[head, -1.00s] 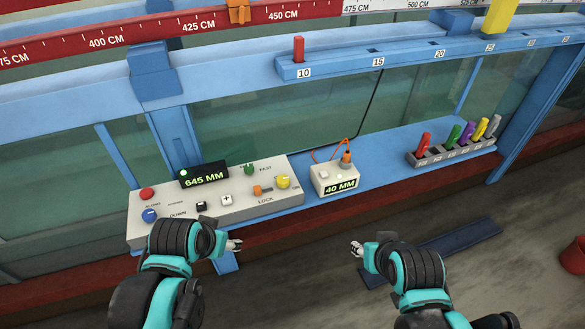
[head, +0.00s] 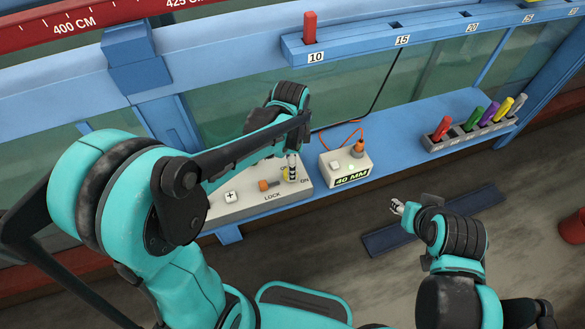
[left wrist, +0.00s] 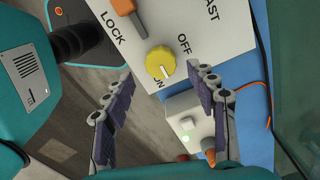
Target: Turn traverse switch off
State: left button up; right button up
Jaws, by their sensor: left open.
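The traverse switch looks like the yellow round knob (left wrist: 158,62) on the pale control panel (left wrist: 195,25), with OFF and ON lettered beside it. Its white pointer mark is on the side towards ON. In the head view the knob (head: 285,174) is partly covered by my left gripper (head: 291,166). In the left wrist view my left gripper (left wrist: 160,76) is open, its fingertips apart on either side of the knob; I cannot tell whether they touch it. My right gripper (head: 397,207) is in front of the bench, away from the panel, holding nothing visible.
An orange lever (left wrist: 124,7) by LOCK is close to the knob. A small box reading 40 MM (head: 345,168) with an orange cable stands right of the panel. Coloured pegs (head: 478,116) stand in a rack farther right. My left arm hides the panel's left part.

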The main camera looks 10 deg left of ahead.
pick_arm(q)
notch_tip(320, 180, down, 3)
jog(key=shift+w+r+b, duration=0.15)
jog(key=shift+b, duration=0.15)
jog(key=shift+f, duration=0.4)
jog(key=c, duration=1.2)
jog(key=shift+o, duration=0.2)
